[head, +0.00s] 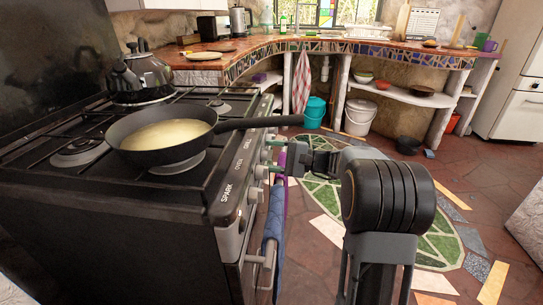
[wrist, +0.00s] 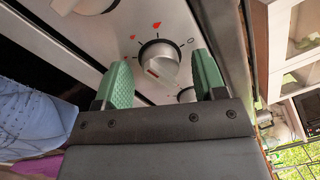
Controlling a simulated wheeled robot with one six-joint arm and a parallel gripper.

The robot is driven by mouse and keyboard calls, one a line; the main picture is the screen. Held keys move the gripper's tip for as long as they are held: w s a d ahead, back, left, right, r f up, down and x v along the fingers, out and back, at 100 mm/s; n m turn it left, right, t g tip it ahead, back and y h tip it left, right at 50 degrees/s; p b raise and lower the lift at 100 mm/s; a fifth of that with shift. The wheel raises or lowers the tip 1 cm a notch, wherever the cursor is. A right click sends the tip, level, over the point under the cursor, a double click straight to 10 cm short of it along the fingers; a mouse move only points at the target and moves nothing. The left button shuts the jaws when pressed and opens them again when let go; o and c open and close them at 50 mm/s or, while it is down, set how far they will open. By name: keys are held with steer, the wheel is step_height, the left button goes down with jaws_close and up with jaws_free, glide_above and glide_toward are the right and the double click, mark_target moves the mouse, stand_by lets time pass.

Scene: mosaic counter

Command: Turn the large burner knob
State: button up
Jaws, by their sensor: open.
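The stove's front control panel carries a row of round silver knobs. In the wrist view one knob (wrist: 160,62) with red flame marks around it sits between the green fingertips of my gripper (wrist: 164,78). One finger is on each side of it, with gaps visible; I cannot tell how deep the fingers reach. Parts of other knobs show at the top left (wrist: 88,4) and at the lower right, partly hidden by a finger. In the head view my gripper (head: 276,156) is open at the panel, below the pan handle. Which knob is the large burner's cannot be read.
A frying pan (head: 165,140) with pale contents sits on the stove, its handle (head: 262,122) jutting over the panel above my gripper. A kettle (head: 139,78) stands behind. A blue cloth (head: 272,232) and a purple cloth (head: 291,162) hang at the front. The floor to the right is open.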

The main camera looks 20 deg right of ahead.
steer(key=p+v, duration=0.4)
steer(key=v, duration=0.9)
steer(key=shift+d, duration=0.3)
jaws_close()
stand_by(1.2)
